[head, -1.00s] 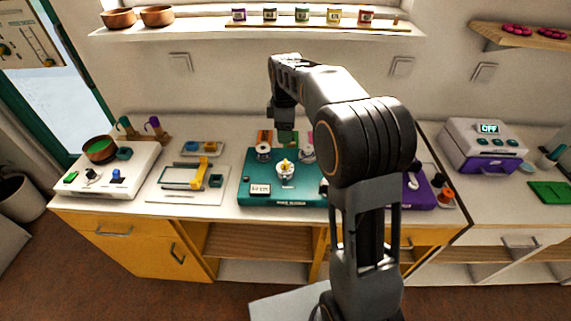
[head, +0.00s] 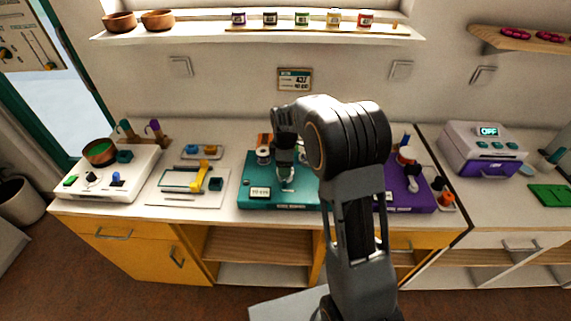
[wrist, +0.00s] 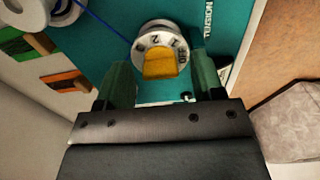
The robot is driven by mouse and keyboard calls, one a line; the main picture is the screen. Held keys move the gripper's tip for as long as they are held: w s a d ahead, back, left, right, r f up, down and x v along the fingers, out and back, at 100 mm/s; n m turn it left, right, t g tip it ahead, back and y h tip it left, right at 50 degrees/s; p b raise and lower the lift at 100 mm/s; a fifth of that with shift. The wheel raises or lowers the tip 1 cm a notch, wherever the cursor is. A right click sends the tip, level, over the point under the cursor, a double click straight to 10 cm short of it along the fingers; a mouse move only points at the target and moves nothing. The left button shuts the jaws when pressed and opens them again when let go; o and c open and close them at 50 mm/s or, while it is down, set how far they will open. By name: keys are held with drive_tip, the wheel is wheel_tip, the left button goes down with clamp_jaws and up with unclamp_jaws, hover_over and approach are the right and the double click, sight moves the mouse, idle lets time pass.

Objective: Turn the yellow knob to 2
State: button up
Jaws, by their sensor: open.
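The yellow knob (wrist: 158,66) sits on a round white dial (wrist: 141,49) with dark marks around its rim. The marks look like numbers and OFF, with OFF at the right, but I cannot tell which one the knob points to. The dial is on the teal board (head: 250,203), which also shows in the wrist view (wrist: 100,40). My gripper (wrist: 159,62) is open, its green fingers on the left and right of the knob with gaps visible. In the head view my gripper (head: 285,181) is low over the board and hides the knob.
White spools with blue thread (wrist: 65,12) stand beside the dial. A white board with a yellow-handled tool (head: 199,176) lies to the left. A purple board (head: 413,196) with upright parts is to the right, partly behind my arm.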

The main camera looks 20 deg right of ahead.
drive_tip(key=shift+c, duration=0.3)
drive_tip(key=c, duration=0.9)
drive_tip(key=m, duration=0.8)
drive_tip(key=shift+m, duration=0.3)
drive_tip(key=m, duration=0.4)
drive_tip(key=shift+m, duration=2.5)
